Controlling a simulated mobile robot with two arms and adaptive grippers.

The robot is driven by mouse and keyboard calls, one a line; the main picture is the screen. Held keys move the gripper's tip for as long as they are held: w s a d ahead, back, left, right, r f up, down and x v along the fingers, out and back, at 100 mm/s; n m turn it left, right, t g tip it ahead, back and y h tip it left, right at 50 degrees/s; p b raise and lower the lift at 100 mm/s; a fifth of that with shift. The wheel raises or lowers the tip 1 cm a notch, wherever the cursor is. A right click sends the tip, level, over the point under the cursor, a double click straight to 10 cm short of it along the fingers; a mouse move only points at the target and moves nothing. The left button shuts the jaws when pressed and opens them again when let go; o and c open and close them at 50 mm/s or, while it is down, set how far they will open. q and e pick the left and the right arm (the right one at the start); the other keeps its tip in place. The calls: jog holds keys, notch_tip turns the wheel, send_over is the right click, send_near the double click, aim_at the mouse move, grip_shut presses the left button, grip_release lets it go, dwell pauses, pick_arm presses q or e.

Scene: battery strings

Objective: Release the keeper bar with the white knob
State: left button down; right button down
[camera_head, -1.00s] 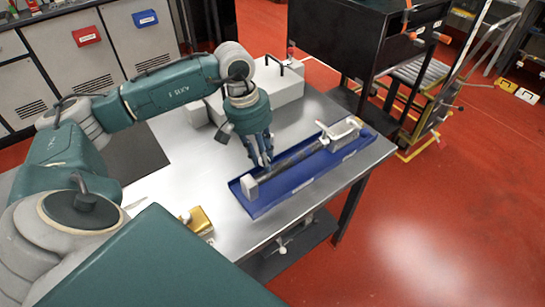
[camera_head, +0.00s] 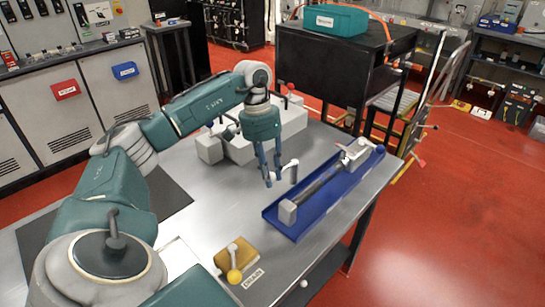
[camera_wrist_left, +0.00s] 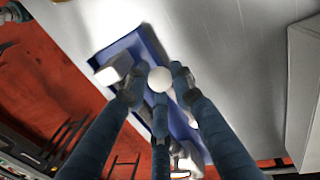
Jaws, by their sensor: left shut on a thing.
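My left gripper (camera_head: 269,181) points down beside the left edge of the blue tray (camera_head: 325,202) in the head view. Its fingers are shut on the white knob (camera_wrist_left: 160,79), a round ball between the fingertips in the left wrist view. A pale bar (camera_head: 285,165) runs right from the fingertips, with a grey cylinder below its right end; I take it for the keeper bar. Whether it is still latched I cannot tell. The tray holds a long dark battery string (camera_head: 322,182) with a pale end block (camera_head: 287,212). My right gripper is not in view.
A white clamp-like part (camera_head: 354,152) stands at the tray's far end. A yellow block with a yellow-knobbed lever (camera_head: 235,262) sits near the table's front. Pale boxes (camera_head: 232,148) stand behind my gripper. The bare metal table (camera_head: 215,205) is clear left of the tray.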

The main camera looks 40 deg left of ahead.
pick_arm(q)
jog(key=shift+a, duration=0.35)
jog(key=c, duration=1.5)
grip_release()
jog(key=shift+s, duration=0.1)
jog(key=shift+o, duration=0.2)
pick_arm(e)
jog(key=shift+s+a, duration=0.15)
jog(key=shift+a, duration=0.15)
pick_arm(q)
jog(key=shift+r, duration=0.15)
